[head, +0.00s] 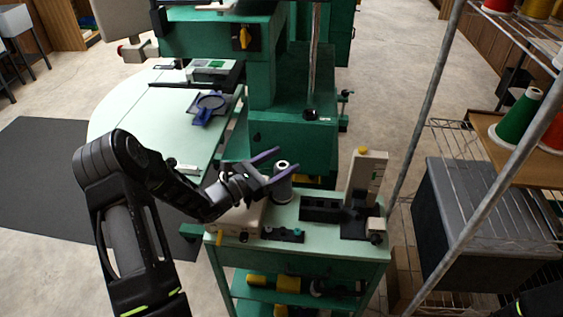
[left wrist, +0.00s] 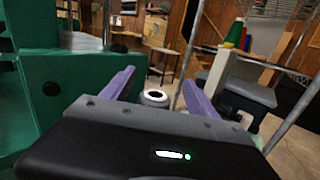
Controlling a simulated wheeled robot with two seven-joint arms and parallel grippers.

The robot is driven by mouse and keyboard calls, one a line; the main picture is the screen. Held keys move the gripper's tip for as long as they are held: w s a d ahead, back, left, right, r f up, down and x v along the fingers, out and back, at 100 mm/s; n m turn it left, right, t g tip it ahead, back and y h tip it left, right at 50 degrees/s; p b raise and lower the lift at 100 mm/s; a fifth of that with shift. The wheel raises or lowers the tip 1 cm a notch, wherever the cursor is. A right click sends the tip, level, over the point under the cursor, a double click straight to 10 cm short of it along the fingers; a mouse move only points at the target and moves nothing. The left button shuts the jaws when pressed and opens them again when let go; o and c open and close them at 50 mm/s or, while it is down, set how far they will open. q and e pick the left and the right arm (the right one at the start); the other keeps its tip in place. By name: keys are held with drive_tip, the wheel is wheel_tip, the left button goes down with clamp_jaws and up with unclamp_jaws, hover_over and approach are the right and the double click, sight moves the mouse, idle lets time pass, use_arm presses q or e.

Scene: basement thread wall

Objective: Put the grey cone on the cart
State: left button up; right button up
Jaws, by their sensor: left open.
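The grey cone (head: 282,186) stands upright on the top of the green cart (head: 300,256), near its back left. My left gripper (head: 281,162) is open at the cone's upper part, with one purple finger passing across the cone's front and the other behind it. In the left wrist view the cone (left wrist: 154,97) shows its round top with a dark hole, between the two spread fingers (left wrist: 158,88). I cannot tell whether a finger touches it. My right gripper is not in view.
The cart top also bears a dark tray (head: 320,209) and an upright pale block (head: 367,175). A green machine (head: 290,145) and a pale curved table (head: 130,120) stand behind. A wire rack (head: 427,100) with coloured cones (head: 517,118) stands at the right.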

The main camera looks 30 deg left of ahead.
use_arm(q)
drive_tip(key=shift+g, duration=0.4)
drive_tip(key=f, duration=0.2)
drive_tip(key=s+f, duration=0.1)
drive_tip(key=f, duration=0.1)
drive_tip(key=shift+s+f, duration=0.1)
drive_tip(key=shift+s, duration=0.1)
wheel_tip(320, 180, up, 14)
drive_tip(key=w+b, duration=0.1)
drive_tip(key=shift+w+t, duration=0.2)
drive_tip(key=shift+t, duration=0.2)
